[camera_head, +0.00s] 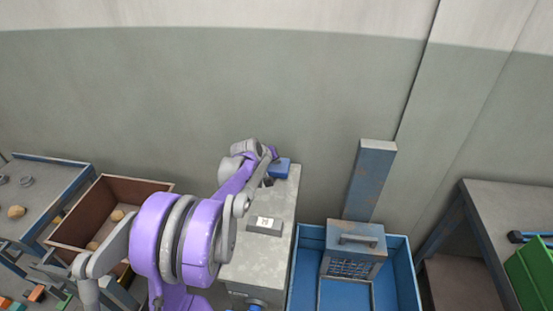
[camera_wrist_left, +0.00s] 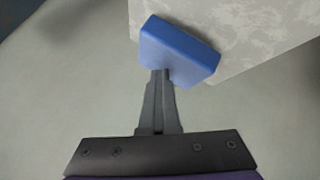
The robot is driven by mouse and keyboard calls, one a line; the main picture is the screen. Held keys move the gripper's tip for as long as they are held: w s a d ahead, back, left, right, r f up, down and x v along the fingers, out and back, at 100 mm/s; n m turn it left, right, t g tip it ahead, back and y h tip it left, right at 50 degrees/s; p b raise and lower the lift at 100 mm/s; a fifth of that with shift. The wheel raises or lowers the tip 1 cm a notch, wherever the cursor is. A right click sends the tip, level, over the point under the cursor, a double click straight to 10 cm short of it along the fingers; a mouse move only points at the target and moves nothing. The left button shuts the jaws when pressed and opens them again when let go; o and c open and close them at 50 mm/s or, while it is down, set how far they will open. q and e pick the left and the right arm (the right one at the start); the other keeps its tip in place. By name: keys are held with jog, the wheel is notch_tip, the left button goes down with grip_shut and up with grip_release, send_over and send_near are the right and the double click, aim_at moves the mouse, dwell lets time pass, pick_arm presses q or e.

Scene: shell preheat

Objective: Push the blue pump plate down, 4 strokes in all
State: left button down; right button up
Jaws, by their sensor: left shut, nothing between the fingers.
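The blue pump plate (camera_head: 282,168) is at the far end of a grey, worn-topped bench (camera_head: 262,262), partly hidden by my left arm. In the left wrist view the plate (camera_wrist_left: 180,50) is a thick blue block over the grey top. My left gripper (camera_wrist_left: 161,76) is shut and empty, its fingertips meeting the near edge of the plate in that view. I cannot tell whether they touch it or are above it. How far down the plate sits is unclear. My right gripper is in neither view.
A small grey box with a white label (camera_head: 265,221) sits mid-bench. Right of the bench, a blue bin (camera_head: 408,277) holds a grey-blue handled housing before a tall post (camera_head: 372,180). A brown crate (camera_head: 88,205) stands left; a green crate (camera_head: 530,272) is far right.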

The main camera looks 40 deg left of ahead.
aim_at(276, 166)
pick_arm(q)
jog(key=shift+w+r+p, duration=0.1)
jog(key=shift+r+p, duration=0.95)
jog(key=shift+r, duration=0.95)
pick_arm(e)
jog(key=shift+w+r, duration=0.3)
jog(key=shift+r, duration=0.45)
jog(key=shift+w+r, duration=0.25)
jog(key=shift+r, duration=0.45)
pick_arm(q)
jog(key=shift+r, duration=0.6)
notch_tip(276, 166, up, 4)
jog(key=shift+f+p, duration=0.1)
jog(key=shift+p, duration=1.05)
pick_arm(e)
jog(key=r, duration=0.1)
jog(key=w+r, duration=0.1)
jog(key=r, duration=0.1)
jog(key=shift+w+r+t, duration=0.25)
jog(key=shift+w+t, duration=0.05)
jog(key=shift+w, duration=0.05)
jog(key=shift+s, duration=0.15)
